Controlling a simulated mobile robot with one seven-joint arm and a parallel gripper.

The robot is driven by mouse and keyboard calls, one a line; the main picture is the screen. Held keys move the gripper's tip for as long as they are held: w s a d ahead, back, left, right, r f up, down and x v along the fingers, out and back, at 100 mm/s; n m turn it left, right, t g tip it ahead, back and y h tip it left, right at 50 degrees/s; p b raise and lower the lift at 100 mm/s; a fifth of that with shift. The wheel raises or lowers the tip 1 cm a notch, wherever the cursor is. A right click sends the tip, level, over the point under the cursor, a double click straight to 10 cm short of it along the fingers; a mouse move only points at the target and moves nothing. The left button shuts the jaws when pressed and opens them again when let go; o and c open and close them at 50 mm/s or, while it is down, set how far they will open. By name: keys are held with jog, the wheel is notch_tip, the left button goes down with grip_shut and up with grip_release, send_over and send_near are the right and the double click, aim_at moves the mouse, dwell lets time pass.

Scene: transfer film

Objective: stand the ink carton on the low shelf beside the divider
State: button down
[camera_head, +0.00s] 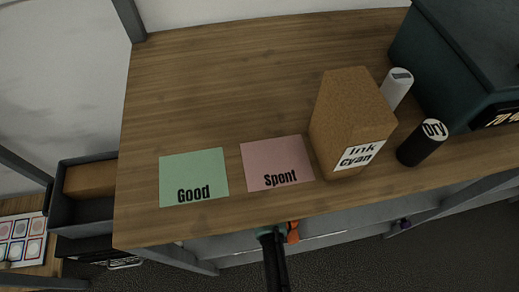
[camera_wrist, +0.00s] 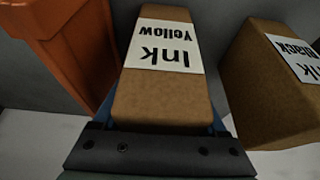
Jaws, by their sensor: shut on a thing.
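A brown carton labelled "Ink Yellow" (camera_wrist: 160,95) is between the blue fingers of my gripper (camera_wrist: 163,118) in the wrist view, and the gripper is shut on it. An orange upright piece (camera_wrist: 72,50), which looks like the divider, stands close on the left of the carton; whether they touch is unclear. A second carton, "Ink Black" (camera_wrist: 262,95), stands on the right with a gap between. In the head view my gripper (camera_head: 271,234) is at the table's front edge, mostly hidden, beside a bit of orange (camera_head: 292,232). The carton's underside is hidden.
On the wooden tabletop (camera_head: 220,80) are a green "Good" card (camera_head: 193,172), a pink "Spent" card (camera_head: 276,160), an "Ink Cyan" carton (camera_head: 350,105), a white bottle (camera_head: 396,88), a black "Dry" bottle (camera_head: 421,143) and a dark green machine (camera_head: 450,55). The tabletop overhangs the shelf.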

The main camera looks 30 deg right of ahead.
jog(key=shift+w, duration=0.1)
jog(key=shift+f, duration=0.1)
grip_release()
jog(key=s+a+r+p, duration=0.1)
jog(key=s+a+r, duration=0.1)
jog(key=s, duration=0.4)
jog(key=s+a+r+p, duration=0.1)
jog(key=s+a+r, duration=0.1)
jog(key=s, duration=0.5)
jog(key=shift+s+r+p, duration=0.3)
jog(key=shift+r+p, duration=0.1)
jog(key=shift+r, duration=0.05)
